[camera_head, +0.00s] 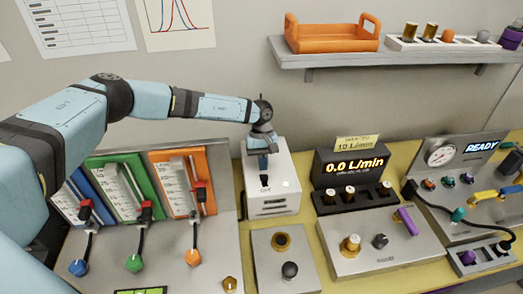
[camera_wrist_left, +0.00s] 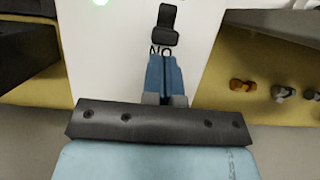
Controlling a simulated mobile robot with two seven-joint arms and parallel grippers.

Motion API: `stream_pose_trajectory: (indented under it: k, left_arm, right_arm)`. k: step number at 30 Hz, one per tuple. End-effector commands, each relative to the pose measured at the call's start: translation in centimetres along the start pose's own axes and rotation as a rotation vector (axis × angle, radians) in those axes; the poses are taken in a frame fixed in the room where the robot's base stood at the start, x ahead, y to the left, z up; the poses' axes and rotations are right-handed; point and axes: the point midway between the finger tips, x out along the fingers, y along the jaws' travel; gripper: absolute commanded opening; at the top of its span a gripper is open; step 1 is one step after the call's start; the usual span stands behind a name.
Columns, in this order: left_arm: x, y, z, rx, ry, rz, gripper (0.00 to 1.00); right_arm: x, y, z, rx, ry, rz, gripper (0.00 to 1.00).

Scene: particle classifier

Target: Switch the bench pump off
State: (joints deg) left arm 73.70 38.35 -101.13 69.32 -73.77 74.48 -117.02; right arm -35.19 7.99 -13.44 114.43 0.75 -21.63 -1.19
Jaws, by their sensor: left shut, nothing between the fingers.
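The bench pump is a white box (camera_head: 278,205) in the middle of the head view, with a black switch (camera_head: 264,181) on its top. An "OFF" label is on the switch's near side. In the left wrist view the switch (camera_wrist_left: 166,26) is just beyond my fingertips, with an "ON" label on the gripper's side. Its lever seems to lean away from the gripper, towards "OFF". My left gripper (camera_head: 263,165) is shut and empty, pointing down behind the switch; its blue fingers (camera_wrist_left: 166,68) cover part of the pump top. I cannot tell whether they touch the switch. My right gripper is out of view.
A small pale light (camera_head: 286,184) shows on the pump. Right of it a display (camera_head: 352,165) reads 0.0 L/min. A panel with coloured sliders (camera_head: 130,190) is left. A knob box (camera_head: 283,260) stands in front. A shelf (camera_head: 330,58) hangs above.

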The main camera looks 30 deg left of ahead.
Motion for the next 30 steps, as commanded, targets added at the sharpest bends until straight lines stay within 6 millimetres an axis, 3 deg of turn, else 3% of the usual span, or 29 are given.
stream_pose_trajectory:
  k: [14,21,30]
  left_arm:
    - [0.3,0.0,0.7,0.000,-0.001,0.000,0.00]
    - [1.3,-0.1,3.0,0.001,-0.001,0.000,0.00]
    - [1.2,0.0,3.0,-0.001,0.000,0.000,0.00]
  right_arm:
    - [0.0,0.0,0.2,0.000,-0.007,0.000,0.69]
    - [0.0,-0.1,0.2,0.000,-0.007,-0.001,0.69]
    - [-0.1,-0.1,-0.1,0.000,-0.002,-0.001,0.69]
